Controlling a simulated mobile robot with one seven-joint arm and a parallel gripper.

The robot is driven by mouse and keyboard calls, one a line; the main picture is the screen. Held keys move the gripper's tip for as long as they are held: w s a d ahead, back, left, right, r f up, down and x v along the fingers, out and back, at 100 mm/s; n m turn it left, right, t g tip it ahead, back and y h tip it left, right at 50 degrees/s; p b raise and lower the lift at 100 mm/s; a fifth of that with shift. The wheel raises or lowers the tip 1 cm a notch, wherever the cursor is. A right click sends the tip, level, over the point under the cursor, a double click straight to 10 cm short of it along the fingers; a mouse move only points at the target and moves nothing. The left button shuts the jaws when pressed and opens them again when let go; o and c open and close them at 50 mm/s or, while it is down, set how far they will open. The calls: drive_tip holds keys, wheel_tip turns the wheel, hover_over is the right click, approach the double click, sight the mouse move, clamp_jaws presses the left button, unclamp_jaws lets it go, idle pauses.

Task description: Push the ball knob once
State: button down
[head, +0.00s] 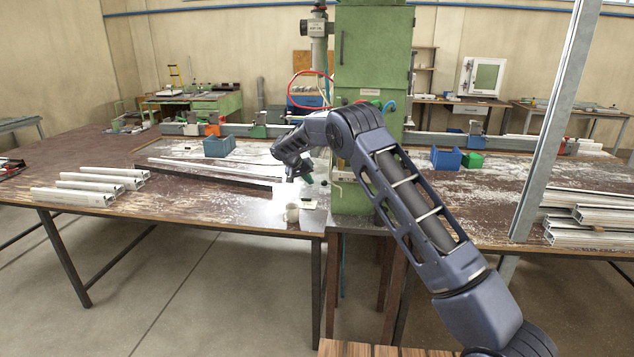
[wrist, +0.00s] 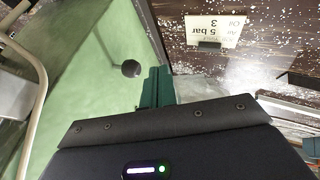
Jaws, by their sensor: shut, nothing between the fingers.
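The ball knob (wrist: 131,68) is a small dark ball against the green machine face in the wrist view. My gripper (wrist: 158,78) shows its teal fingers together, shut and empty. The fingertips are just to the right of the knob in that picture, with a small gap between them. In the head view my gripper (head: 306,177) hangs beside the left side of the green machine (head: 352,210), over the bench.
A small sign (wrist: 212,30) stands on the worn bench top. A pale curved tube or handle (wrist: 28,60) is at the wrist view's left. Aluminium profiles (head: 100,180) lie on the left bench.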

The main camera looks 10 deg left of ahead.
drive_tip(key=v, duration=0.9)
drive_tip(key=shift+r, duration=0.25)
drive_tip(key=shift+d, duration=0.1)
idle(1.2)
drive_tip(key=s+d+r+g+y, duration=0.1)
drive_tip(key=s+d+r, duration=0.55)
drive_tip(key=d, duration=0.45)
drive_tip(key=s+d+r+g+y, duration=0.1)
drive_tip(key=s+d+r, duration=0.5)
drive_tip(key=d, duration=0.6)
drive_tip(key=s+d+r+g, duration=0.1)
drive_tip(key=s+d+r, duration=0.4)
drive_tip(key=d+r, duration=0.45)
drive_tip(key=s+d+f+y, duration=0.1)
drive_tip(key=s+d+y, duration=0.1)
drive_tip(key=s+d, duration=1.3)
drive_tip(key=s+d+f+t, duration=0.1)
drive_tip(key=s+f, duration=0.3)
drive_tip(key=s, duration=0.5)
drive_tip(key=s+d+f+t+y, duration=0.1)
drive_tip(key=s+d+f, duration=0.3)
drive_tip(key=s, duration=0.5)
drive_tip(key=shift+d, duration=0.3)
drive_tip(key=shift+s, duration=0.1)
